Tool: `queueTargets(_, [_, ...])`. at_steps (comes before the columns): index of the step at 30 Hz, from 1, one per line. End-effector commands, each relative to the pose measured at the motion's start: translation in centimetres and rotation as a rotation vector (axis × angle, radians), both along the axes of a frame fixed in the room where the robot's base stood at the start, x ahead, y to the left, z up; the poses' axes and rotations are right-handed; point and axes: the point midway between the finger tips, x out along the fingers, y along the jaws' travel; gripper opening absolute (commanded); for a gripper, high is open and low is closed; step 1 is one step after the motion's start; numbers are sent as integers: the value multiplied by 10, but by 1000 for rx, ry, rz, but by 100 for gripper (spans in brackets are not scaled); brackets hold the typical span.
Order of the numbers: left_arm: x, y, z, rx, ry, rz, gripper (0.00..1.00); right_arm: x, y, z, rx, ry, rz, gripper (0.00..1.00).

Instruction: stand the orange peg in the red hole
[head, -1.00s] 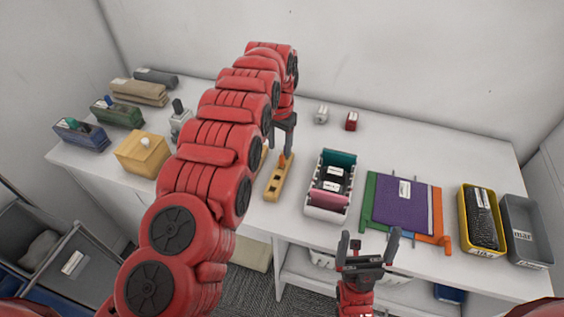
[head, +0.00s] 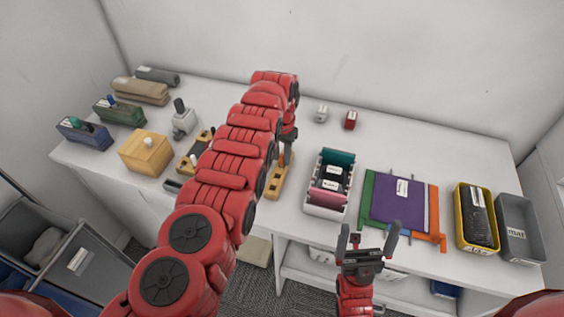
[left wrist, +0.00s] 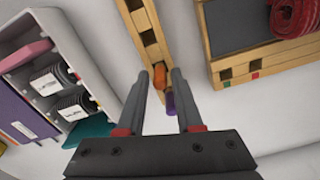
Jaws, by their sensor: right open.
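The orange peg (head: 282,159) stands in a narrow wooden block (head: 276,187) with dark holes. In the left wrist view, the orange peg (left wrist: 160,76) lies between the parted fingertips of my left gripper (left wrist: 161,73), with a small gap on each side. A purple piece (left wrist: 170,104) shows near it on the block. A second wooden block (left wrist: 282,62) has a dark hole with a red mark (left wrist: 255,76) and another with a green mark. In the head view my arm partly hides the area left of the peg. My right gripper (head: 369,242) is open and empty at the table's front.
A purple folder (head: 395,200), a yellow bin (head: 476,240) and a grey bin (head: 520,250) lie further right. A wooden box (head: 145,155) stands left. The table behind the white bin is mostly clear.

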Motion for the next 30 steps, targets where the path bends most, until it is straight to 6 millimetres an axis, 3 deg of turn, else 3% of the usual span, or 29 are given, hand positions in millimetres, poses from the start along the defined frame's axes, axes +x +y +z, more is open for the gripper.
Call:
queueTargets(1, [0,0,0,0,0,0,24,0,0,0,0,0,0,100])
queueTargets(5, [0,0,0,0,0,0,0,0,0,0,0,0,0,100])
queueTargets(20, [0,0,1,0,0,0,0,0,0,-1,0,0,0,100])
queueTargets(30, [2,-1,15,1,1,1,0,0,0,-5,0,0,0,100])
